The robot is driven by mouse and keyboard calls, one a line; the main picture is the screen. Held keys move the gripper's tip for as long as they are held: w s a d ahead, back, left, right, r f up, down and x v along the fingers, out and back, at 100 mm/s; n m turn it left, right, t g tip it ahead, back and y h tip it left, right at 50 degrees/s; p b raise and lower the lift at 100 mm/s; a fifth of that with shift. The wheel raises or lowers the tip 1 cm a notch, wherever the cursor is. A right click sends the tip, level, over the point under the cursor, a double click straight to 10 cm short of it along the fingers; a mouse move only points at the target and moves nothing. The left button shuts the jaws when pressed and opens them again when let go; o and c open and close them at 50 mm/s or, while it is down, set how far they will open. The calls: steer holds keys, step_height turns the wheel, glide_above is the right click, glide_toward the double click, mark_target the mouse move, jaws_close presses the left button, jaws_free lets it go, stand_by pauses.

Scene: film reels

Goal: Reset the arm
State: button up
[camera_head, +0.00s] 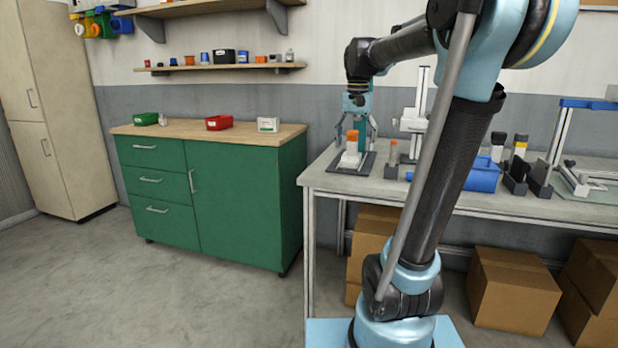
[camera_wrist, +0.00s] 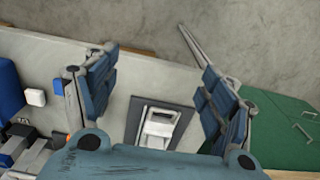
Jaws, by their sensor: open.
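My gripper (camera_head: 360,122) hangs over the left end of the grey workbench (camera_head: 325,183), fingers pointing down and spread apart. In the wrist view my gripper (camera_wrist: 158,62) is open, with nothing between its fingers. Below it, a white piece with an orange top (camera_head: 351,150) stands on a dark plate. In the wrist view a white block-like piece (camera_wrist: 160,124) shows on the dark plate (camera_wrist: 133,119), apart from the fingers. My arm hides part of the bench in the head view.
A green cabinet (camera_head: 243,195) with a wooden top stands left of the bench, holding a green bin (camera_head: 146,119), a red bin (camera_head: 219,123) and a white box (camera_head: 268,124). A blue bin (camera_head: 482,177) and dark stands sit on the bench. Cardboard boxes (camera_head: 511,290) lie underneath. Floor at left is clear.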

steer(key=s+d+f+n+t, duration=0.1)
steer(key=s+d+f, duration=0.1)
steer(key=s+f, duration=0.9)
steer(key=s+d+f+n+t, duration=0.1)
steer(key=s+d+f+n, duration=0.1)
steer(key=s+f, duration=0.9)
step_height(320, 180, down, 4)
steer(key=shift+s+d+r+n, duration=0.1)
steer(key=shift+s+d+n, duration=0.2)
steer(key=shift+d, duration=0.05)
steer(key=shift+w+f, duration=0.25)
steer(key=shift+w, duration=0.2)
